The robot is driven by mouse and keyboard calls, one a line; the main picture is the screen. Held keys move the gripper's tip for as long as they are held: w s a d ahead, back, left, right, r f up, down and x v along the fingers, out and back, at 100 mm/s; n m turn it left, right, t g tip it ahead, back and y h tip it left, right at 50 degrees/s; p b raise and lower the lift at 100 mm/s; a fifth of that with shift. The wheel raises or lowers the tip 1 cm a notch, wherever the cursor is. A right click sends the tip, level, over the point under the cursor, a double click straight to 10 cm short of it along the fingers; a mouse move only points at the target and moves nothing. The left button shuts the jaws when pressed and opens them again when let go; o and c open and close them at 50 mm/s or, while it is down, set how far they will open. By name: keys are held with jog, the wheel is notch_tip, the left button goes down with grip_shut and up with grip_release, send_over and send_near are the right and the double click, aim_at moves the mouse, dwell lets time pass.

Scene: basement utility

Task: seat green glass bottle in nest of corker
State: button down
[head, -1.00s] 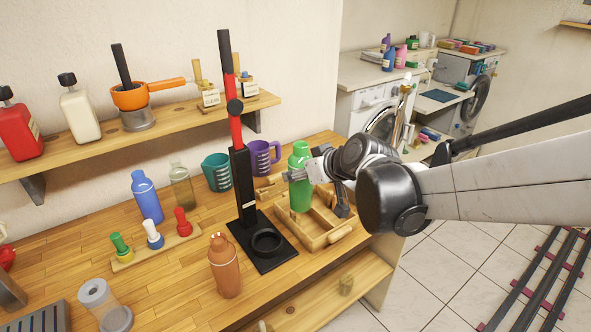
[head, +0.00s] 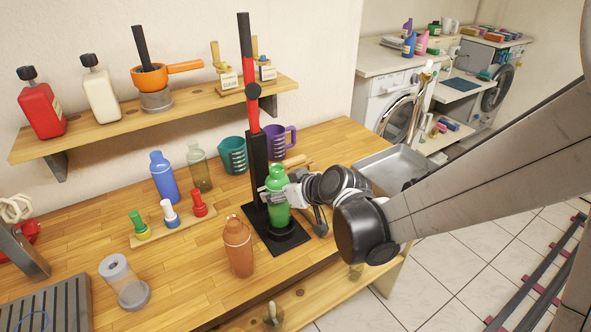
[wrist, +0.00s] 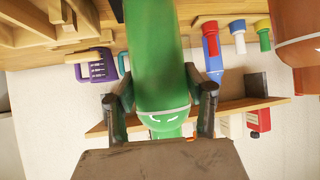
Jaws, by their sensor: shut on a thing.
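The green glass bottle (head: 278,207) is upright in my gripper (head: 285,190), which is shut on it from the right. In the wrist view the bottle (wrist: 158,60) runs between the two fingers (wrist: 160,100). The corker has a black column (head: 258,165), a red and black lever (head: 249,75) and a black base (head: 262,222). Its round nest (head: 289,234) is on the base. The bottle's lower end is at the nest, in front of the column. I cannot tell whether the bottom is inside the nest or just above it.
Blue (head: 163,177) and olive (head: 200,168) bottles, a stopper rack (head: 172,228) and teal (head: 233,155) and purple (head: 280,140) jugs stand behind. A shelf (head: 190,107) overhangs the back.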

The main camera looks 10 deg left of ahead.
jog(key=shift+f, duration=1.8)
jog(key=shift+f, duration=0.15)
jog(key=c, duration=0.9)
grip_release()
jog(key=shift+o, duration=0.2)
